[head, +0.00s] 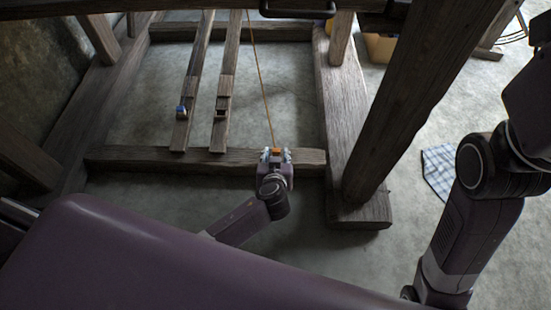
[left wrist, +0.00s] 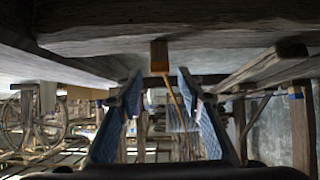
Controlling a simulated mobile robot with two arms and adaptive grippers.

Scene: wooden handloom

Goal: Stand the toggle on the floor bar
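The toggle (left wrist: 159,54) is a small brown wooden block with an orange end, where an orange cord (head: 262,80) joins it. In the left wrist view, which looks upside down, it sits against the floor bar (left wrist: 230,22), seemingly upright on it. In the head view, the floor bar (head: 130,156) runs across the loom's base. My left gripper (head: 275,154) is at its right part, with orange showing between the fingers. In the left wrist view, the fingers (left wrist: 159,80) are apart, with gaps on both sides of the toggle. My right gripper is out of frame.
Two wooden treadles (head: 222,90) lie left of the cord, the left one with a blue piece (head: 181,110). A thick slanted post (head: 415,100) and a side beam (head: 342,110) stand right of my left gripper. A checked cloth (head: 438,166) lies on the floor.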

